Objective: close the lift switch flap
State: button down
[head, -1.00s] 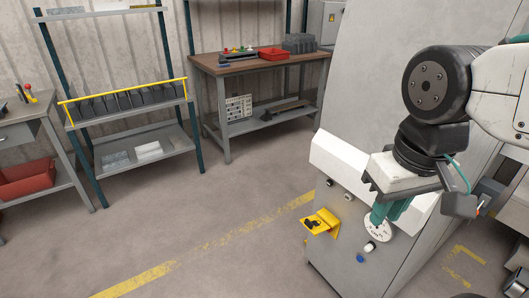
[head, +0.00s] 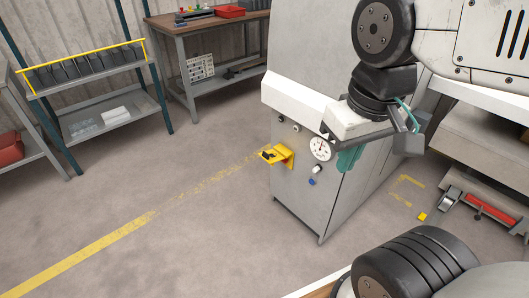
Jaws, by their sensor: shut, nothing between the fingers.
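The yellow lift switch flap (head: 273,153) is on the front of the grey machine cabinet (head: 310,195). It sticks out from the front to the left, so it looks open, and a small dark part shows on it. My gripper (head: 349,158), with teal fingers, is shut and empty. In the picture it is right of the flap, beyond the round white dial, with a clear gap to the flap. My gripper's body hides part of the cabinet's upper right edge.
A round white dial (head: 320,149), a blue button (head: 312,182) and small knobs are near the flap. A white ledge (head: 295,106) overhangs the panel. Open floor (head: 190,220) lies left of the cabinet. A shelf rack (head: 100,120) and a workbench (head: 207,25) stand behind.

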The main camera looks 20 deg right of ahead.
aim_at(272, 156)
jog(key=u, duration=0.3)
jog(key=i, duration=1.3)
jog(key=z, duration=0.35)
